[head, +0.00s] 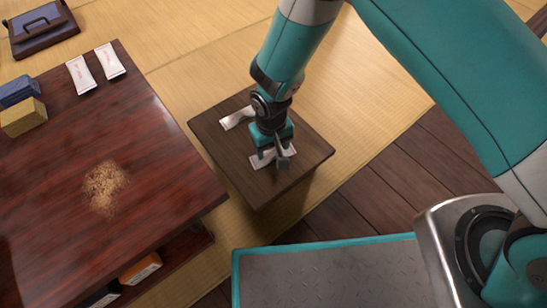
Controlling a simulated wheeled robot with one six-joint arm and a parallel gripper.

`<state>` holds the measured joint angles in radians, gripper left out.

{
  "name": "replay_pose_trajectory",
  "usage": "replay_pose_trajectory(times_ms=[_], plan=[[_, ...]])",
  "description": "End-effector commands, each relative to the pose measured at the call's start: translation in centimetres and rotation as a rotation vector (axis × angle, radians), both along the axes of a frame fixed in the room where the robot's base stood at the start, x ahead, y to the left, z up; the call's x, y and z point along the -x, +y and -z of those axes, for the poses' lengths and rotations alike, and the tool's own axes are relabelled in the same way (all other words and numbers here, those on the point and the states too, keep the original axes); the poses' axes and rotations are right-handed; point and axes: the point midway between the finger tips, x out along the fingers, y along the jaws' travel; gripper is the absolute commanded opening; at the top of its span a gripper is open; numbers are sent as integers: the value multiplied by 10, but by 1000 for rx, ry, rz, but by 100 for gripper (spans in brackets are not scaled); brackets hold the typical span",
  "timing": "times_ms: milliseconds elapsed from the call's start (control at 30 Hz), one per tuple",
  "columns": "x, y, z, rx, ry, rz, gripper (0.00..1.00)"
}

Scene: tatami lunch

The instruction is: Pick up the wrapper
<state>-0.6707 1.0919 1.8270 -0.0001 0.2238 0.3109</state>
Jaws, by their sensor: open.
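A pale, crumpled wrapper (259,162) lies on the small dark wooden table (228,151). My gripper (275,157) points down right over this wrapper and is open, with its fingers hiding the wrapper's middle. I cannot tell whether the fingers touch it or straddle it. A second pale wrapper (237,118) lies on the same table, just behind and to the left of my gripper.
A larger reddish table (150,150) at left bears two white packets (81,75), a blue block (20,90), a yellow block (23,117) and a crumb pile (104,188). Boxes (141,268) sit on its lower shelf. A dark case (42,30) lies on the tatami.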

Motion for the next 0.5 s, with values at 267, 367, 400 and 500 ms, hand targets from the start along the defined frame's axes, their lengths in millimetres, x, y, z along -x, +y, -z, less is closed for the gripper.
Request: replay_pose_trajectory(times_ms=[267, 367, 400, 500], plan=[[0, 0, 3, 0, -1, 0, 57], [0, 0, 3, 0, -1, 0, 34], [0, 0, 3, 0, -1, 0, 25], [0, 0, 3, 0, -1, 0, 11]])
